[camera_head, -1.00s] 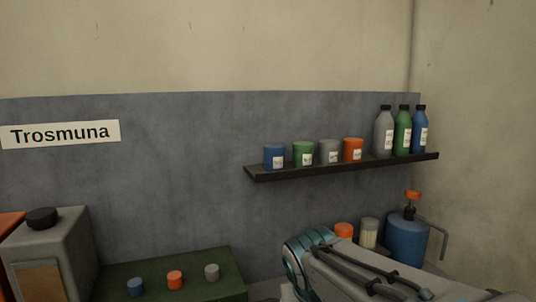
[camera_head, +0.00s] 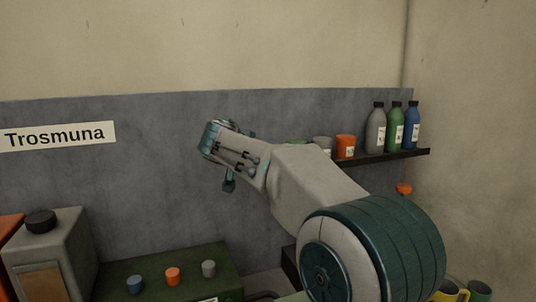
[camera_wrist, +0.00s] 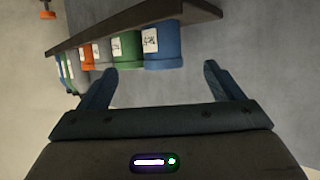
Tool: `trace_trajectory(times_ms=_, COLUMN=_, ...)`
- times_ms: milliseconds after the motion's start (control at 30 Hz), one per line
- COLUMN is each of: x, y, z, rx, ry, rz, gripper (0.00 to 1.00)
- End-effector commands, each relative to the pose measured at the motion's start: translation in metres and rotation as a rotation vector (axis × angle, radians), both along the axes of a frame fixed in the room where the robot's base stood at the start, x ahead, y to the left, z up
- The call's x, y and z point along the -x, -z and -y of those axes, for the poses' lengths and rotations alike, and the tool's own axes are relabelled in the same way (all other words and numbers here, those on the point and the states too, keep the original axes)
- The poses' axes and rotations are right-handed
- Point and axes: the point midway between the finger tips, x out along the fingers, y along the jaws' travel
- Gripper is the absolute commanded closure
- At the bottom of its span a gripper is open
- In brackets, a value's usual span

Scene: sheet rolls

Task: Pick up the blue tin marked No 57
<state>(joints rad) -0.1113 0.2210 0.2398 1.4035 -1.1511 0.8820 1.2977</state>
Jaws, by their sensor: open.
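The blue tin (camera_wrist: 163,50) with a white label shows in the wrist view, at the end of the row on the dark shelf (camera_wrist: 130,18); the picture there is turned over. Its number is too small to read. In the head view my arm hides it. My gripper (camera_wrist: 158,67) is open and empty, its two fingers spread with the blue tin beyond them, a little left of the middle between them. The fingers do not appear to touch it. In the head view my gripper (camera_head: 215,140) is raised left of the shelf.
A green tin (camera_wrist: 127,47) stands close beside the blue one, then a grey tin (camera_wrist: 101,52) and an orange tin (camera_head: 345,147). Several bottles (camera_head: 395,127) stand at the shelf's right end. Below left is a green block (camera_head: 185,265) with knobs. The wall is close behind.

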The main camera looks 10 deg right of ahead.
Motion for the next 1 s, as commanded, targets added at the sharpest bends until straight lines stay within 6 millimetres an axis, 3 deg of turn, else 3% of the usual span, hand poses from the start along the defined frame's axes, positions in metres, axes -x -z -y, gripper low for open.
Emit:
trace_trajectory(times_ms=300, x=-0.048, y=0.021, z=0.027, rx=0.001, ry=0.001, rz=-0.005, gripper=0.13)
trace_trajectory(times_ms=1000, x=-0.101, y=0.042, z=0.05, rx=0.001, ry=0.0, rz=-0.004, gripper=0.13)
